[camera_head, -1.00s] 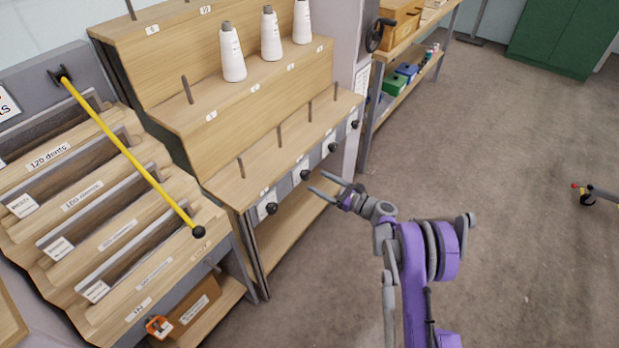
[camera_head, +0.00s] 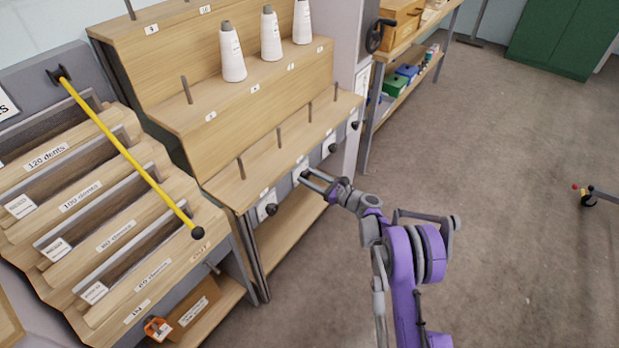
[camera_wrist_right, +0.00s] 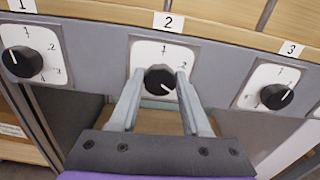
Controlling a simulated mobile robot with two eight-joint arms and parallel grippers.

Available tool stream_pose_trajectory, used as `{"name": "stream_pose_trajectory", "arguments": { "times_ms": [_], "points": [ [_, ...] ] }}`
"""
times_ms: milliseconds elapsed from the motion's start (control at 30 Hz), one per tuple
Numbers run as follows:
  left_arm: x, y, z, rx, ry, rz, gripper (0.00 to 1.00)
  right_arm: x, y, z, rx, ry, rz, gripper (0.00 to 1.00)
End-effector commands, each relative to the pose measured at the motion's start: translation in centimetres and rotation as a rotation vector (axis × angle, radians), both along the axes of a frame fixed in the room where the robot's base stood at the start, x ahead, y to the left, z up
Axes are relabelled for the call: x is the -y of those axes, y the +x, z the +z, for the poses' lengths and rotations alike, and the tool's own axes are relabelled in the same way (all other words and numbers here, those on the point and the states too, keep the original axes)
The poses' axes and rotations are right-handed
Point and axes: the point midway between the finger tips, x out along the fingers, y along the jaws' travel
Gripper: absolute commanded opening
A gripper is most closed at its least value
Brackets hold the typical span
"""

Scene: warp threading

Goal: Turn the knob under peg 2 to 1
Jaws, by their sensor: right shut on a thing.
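In the wrist view, the black knob (camera_wrist_right: 160,79) under the label 2 (camera_wrist_right: 169,22) sits on a white dial plate (camera_wrist_right: 144,50) with a 1 at its top. My right gripper (camera_wrist_right: 159,73) has one finger on each side of this knob and is shut on it. The knob's white mark points to the lower right, away from the 1. In the head view, my right gripper (camera_head: 306,177) is at the second knob along the rack's front and hides it. Peg 2 (camera_head: 279,138) stands on the shelf above. My left gripper is not in view.
Knob 1 (camera_wrist_right: 23,62) and knob 3 (camera_wrist_right: 276,96) flank the held knob on the grey strip. White cones (camera_head: 232,55) stand on the middle step. A yellow rod (camera_head: 130,155) crosses the reed rack at left. The floor (camera_head: 500,200) on the right is largely clear.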

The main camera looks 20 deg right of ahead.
Motion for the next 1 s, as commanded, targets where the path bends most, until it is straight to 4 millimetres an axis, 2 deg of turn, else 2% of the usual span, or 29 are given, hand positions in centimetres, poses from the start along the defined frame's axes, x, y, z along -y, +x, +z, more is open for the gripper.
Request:
{"name": "stream_pose_trajectory", "arguments": {
  "times_ms": [33,100,133,567,1000],
  "points": [
    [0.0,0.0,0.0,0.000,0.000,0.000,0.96,0.0,0.0,0.0,0.000,0.000,0.001,0.14],
    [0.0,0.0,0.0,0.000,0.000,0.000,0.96,0.0,0.0,0.0,0.000,0.000,0.001,0.02],
    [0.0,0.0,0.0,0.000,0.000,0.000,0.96,0.0,0.0,0.0,0.000,0.000,0.001,0.00],
    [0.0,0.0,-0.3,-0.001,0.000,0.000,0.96,0.0,0.0,-0.1,0.051,-0.067,0.001,0.00],
    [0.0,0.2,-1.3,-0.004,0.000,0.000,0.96,-0.1,-0.1,-0.2,0.276,-0.356,0.002,0.00]
  ]
}}
